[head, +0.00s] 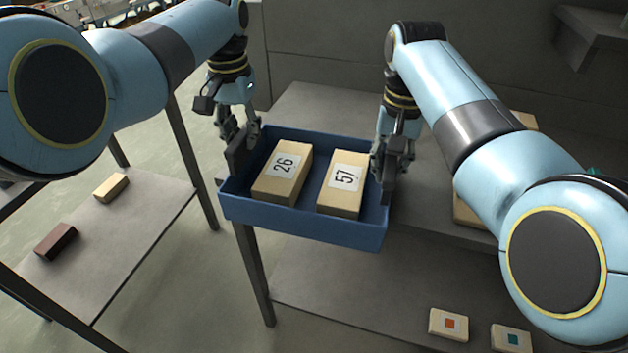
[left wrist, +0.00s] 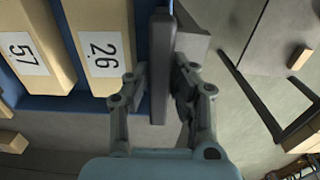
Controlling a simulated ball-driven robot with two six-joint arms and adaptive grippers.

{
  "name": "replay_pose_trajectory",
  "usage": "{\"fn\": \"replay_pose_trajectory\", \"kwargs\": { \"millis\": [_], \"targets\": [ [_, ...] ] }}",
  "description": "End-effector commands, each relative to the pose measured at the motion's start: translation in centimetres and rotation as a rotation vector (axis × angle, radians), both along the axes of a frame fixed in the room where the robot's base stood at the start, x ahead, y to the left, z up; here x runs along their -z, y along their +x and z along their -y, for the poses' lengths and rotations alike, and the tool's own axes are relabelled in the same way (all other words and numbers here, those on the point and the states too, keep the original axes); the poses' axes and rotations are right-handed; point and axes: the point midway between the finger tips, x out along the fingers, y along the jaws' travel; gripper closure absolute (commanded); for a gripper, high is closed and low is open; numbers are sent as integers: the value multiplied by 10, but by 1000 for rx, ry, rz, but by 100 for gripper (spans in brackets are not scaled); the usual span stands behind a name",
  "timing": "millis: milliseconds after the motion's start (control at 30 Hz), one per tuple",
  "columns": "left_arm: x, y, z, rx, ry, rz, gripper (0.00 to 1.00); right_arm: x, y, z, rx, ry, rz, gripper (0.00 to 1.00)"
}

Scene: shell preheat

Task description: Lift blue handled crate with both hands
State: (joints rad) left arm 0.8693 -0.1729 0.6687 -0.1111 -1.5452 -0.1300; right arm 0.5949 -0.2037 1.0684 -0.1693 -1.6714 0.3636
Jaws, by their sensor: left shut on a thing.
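The blue crate (head: 300,228) is an open-topped box in the middle of the head view. It holds two tan blocks, one labelled 26 (head: 283,172) and one labelled 57 (head: 341,184).
A grey table (head: 310,105) lies behind the crate, whose front reaches past the table's edge. A lower shelf (head: 350,300) carries small marked blocks. A side table (head: 130,230) at left holds a tan block (head: 111,187) and a brown block (head: 55,241). Open floor separates the tables.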

Motion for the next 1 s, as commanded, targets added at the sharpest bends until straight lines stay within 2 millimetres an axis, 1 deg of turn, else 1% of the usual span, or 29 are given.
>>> {"fn": "replay_pose_trajectory", "kwargs": {
  "millis": [267,533,667,1000],
  "targets": [
    [0,0,0,0,0,0,100,0,0,0,0,0,1,100],
    [-7,1,0,0,0,3,100,-6,1,0,0,1,3,100],
    [-16,1,0,0,0,4,100,-16,1,0,0,1,4,100],
    [-48,1,0,0,0,5,100,-48,2,0,0,1,5,100]
  ]
}}
